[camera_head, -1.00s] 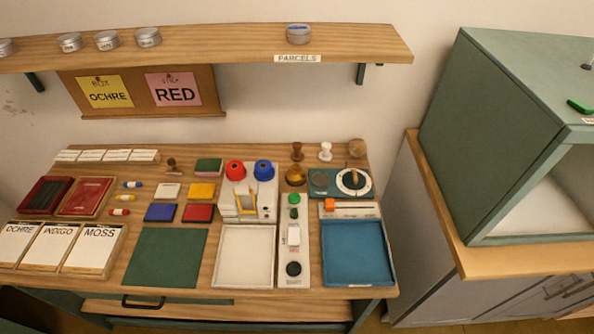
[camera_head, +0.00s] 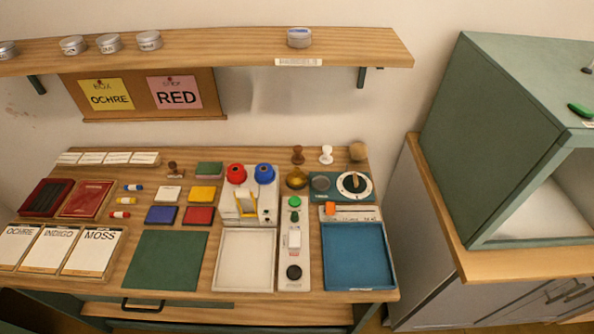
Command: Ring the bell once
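A small brass-coloured dome, which looks like the bell (camera_head: 296,178), stands toward the back of the wooden table, right of the middle. It sits between the blue round knob on the white device and the grey-green unit with a dial. A brown-handled stamp stands just behind it. Nothing is touching its top. My gripper is not in view.
A white device (camera_head: 249,212) with red and blue knobs stands left of the bell. A dial unit (camera_head: 340,196) stands right of it. A wooden shelf (camera_head: 220,45) overhangs the back. A green cabinet (camera_head: 490,140) stands at the right.

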